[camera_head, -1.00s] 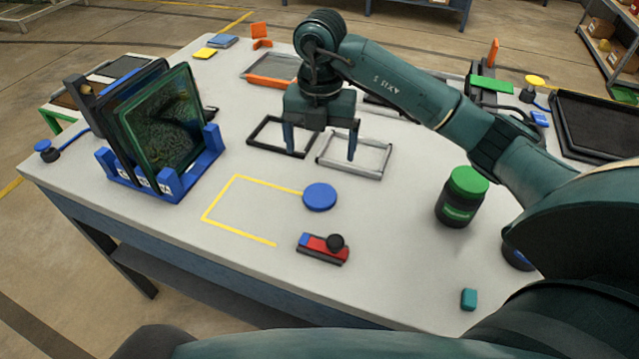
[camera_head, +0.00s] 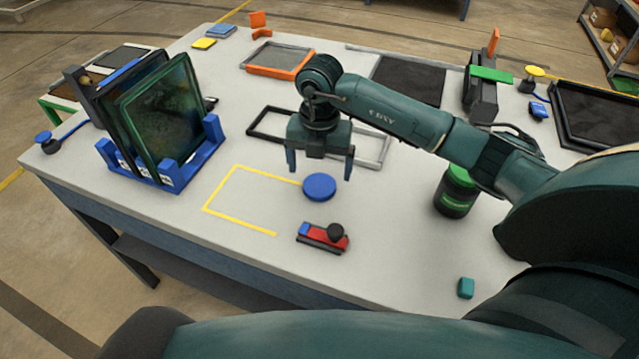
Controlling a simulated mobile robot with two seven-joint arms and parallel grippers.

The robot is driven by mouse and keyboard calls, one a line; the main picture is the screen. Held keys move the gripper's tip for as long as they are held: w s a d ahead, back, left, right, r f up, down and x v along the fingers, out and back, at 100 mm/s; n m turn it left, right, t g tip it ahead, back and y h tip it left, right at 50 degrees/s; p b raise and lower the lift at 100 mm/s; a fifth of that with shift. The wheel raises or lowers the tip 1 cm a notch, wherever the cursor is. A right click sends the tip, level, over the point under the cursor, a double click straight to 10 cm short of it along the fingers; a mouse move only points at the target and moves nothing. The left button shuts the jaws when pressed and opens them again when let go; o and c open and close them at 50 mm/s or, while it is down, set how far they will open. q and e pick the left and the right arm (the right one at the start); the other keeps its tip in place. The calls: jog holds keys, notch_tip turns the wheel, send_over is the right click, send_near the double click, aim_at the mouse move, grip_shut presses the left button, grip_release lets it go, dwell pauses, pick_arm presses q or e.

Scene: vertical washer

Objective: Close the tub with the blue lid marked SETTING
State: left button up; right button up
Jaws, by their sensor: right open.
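The round blue lid (camera_head: 319,187) lies flat on the pale table at the end of a yellow line. No marking on it can be read. My right gripper (camera_head: 320,168) is open and empty, pointing down, with its fingers apart above and just behind the lid. A dark jar with a green lid (camera_head: 456,190) stands to the right, partly covered by my right arm. No open tub shows now; the area right of the jar is hidden by my arm. My left gripper is out of view.
A blue rack (camera_head: 190,172) holds upright dark panels at left. A red and black block with a knob (camera_head: 322,238) lies in front of the lid. A teal block (camera_head: 466,288) is near the front edge. Black and grey frames (camera_head: 270,125) lie behind the gripper.

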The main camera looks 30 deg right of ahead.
aim_at(319, 186)
jog(key=shift+f, duration=0.15)
jog(key=f, duration=0.3)
jog(key=f+p, duration=0.1)
jog(key=f, duration=0.1)
jog(key=shift+w+d, duration=0.15)
jog(key=shift+w, duration=0.15)
jog(key=c, duration=1.1)
jog(key=shift+r, duration=0.15)
notch_tip(319, 186, up, 10)
jog(key=shift+f+b, duration=0.1)
jog(key=shift+b, duration=0.4)
